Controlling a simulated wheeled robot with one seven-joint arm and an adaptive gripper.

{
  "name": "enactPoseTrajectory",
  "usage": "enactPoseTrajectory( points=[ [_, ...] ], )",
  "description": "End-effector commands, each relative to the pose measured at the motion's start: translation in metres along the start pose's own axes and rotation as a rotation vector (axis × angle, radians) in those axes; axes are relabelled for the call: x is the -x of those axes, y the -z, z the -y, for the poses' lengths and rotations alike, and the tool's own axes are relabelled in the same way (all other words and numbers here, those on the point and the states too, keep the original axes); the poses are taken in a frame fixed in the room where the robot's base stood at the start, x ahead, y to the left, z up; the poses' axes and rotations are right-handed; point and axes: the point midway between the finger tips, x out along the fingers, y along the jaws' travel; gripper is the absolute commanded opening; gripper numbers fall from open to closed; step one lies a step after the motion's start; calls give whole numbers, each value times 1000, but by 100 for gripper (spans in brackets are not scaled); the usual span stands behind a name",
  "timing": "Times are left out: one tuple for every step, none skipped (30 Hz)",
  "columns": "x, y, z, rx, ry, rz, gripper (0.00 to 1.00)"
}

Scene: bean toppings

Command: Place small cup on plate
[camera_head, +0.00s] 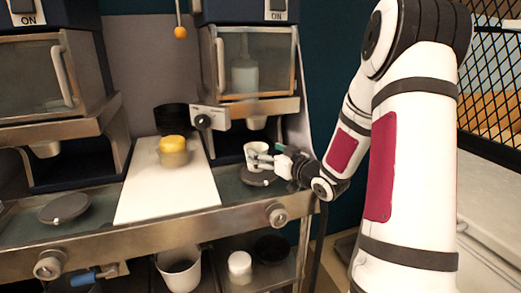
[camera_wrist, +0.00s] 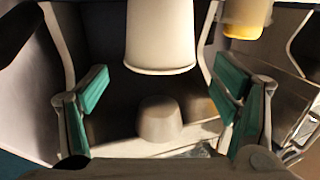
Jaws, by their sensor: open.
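A small white cup (camera_head: 257,147) stands under the right machine's spout, by a dark round plate (camera_head: 258,179). Whether it rests on that plate is unclear. The cup also shows in the wrist view (camera_wrist: 160,40), which looks upside down. My gripper (camera_head: 264,160) is open at the cup; in the wrist view its green-padded fingers (camera_wrist: 160,80) lie apart on either side of the cup's line, with a gap to each. The fingers partly cover the cup in the head view. A second dark round plate (camera_head: 64,208) lies under the left machine.
A white bin (camera_head: 180,270) and jar (camera_head: 240,266) stand below.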

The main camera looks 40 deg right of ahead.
Motion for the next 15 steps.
enactPoseTrajectory(
  points=[
    [13, 0, -2, 0, -4, 3, 81],
    [19, 0, -2, 0, -4, 3, 81],
    [28, 1, -1, 0, -4, 1, 81],
    [34, 0, -1, 0, -4, 2, 81],
    [40, 0, -2, 0, -4, 2, 81],
    [48, 0, -1, 0, -3, 2, 81],
    [53, 0, -1, 0, -4, 2, 81],
    [58, 0, -1, 0, -4, 1, 81],
    [64, 0, -1, 0, -3, 1, 81],
    [68, 0, -1, 0, -3, 1, 81],
    [71, 0, -1, 0, -3, 2, 81],
    [75, 0, -1, 0, -3, 2, 81],
    [78, 0, -1, 0, -2, 1, 81],
    [80, 0, -1, 0, -2, 1, 81],
    [82, 0, 0, 1, -2, 2, 81]
  ],
)
